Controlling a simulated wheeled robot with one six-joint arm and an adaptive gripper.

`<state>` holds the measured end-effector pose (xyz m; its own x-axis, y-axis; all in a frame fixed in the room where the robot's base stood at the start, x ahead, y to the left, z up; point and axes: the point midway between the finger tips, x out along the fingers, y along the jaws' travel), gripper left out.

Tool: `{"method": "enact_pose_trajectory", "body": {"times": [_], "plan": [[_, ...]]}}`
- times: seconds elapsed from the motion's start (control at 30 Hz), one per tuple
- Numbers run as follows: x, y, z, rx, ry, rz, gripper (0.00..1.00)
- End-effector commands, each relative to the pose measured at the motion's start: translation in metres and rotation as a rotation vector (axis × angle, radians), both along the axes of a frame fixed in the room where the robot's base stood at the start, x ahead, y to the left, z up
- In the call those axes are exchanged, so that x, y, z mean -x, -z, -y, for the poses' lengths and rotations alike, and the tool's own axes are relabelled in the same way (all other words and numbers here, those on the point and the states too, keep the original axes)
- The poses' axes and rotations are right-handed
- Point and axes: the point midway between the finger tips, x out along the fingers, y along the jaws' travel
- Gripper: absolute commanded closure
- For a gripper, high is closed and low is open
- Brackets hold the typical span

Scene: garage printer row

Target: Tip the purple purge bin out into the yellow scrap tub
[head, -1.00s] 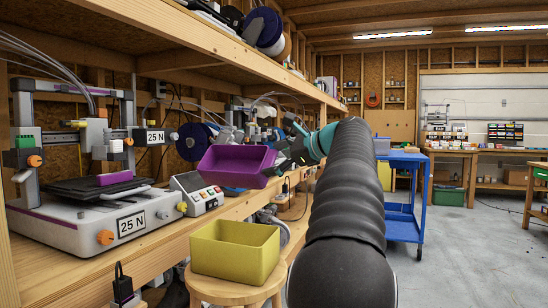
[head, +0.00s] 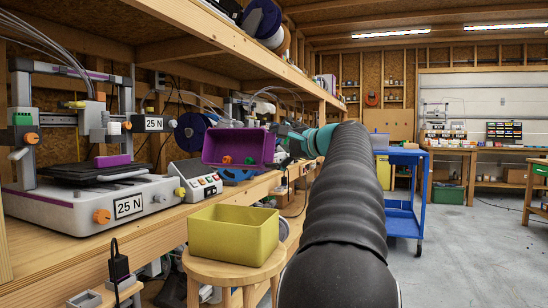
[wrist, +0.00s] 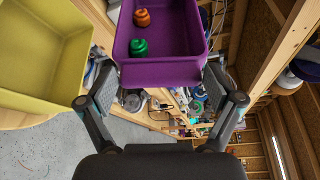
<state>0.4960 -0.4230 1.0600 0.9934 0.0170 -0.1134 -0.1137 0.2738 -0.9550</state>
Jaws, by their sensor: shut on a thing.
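The purple purge bin (head: 238,135) is held in the air above the yellow scrap tub (head: 222,240). It is tilted on its side, its open top turned towards the head camera. An orange piece (head: 226,160) and a green piece (head: 250,160) lie inside the bin; both also show in the wrist view. My gripper (head: 284,147) is shut on the bin's near wall, its fingers at both sides of that end in the wrist view (wrist: 158,82). The tub stands upright on a round wooden stool, left in the wrist view (wrist: 45,50); its visible inside looks empty.
The stool (head: 205,270) stands beside the wooden bench (head: 150,225). A 3D printer labelled 25 N (head: 70,212) and a control box (head: 196,182) sit on the bench left of the bin. A shelf (head: 190,40) runs overhead. A blue cart (head: 403,215) and open floor lie right.

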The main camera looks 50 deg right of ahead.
Motion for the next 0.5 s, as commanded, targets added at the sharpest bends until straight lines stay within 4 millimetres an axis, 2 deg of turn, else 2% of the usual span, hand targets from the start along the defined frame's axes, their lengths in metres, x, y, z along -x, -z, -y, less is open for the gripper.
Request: {"method": "enact_pose_trajectory", "body": {"times": [0.03,0.5], "plan": [[-0.0001,0.0062,0.0001,0.017,0.000,0.008,0.48],[-0.0001,0.0147,0.0004,0.207,0.000,0.086,0.48]]}}
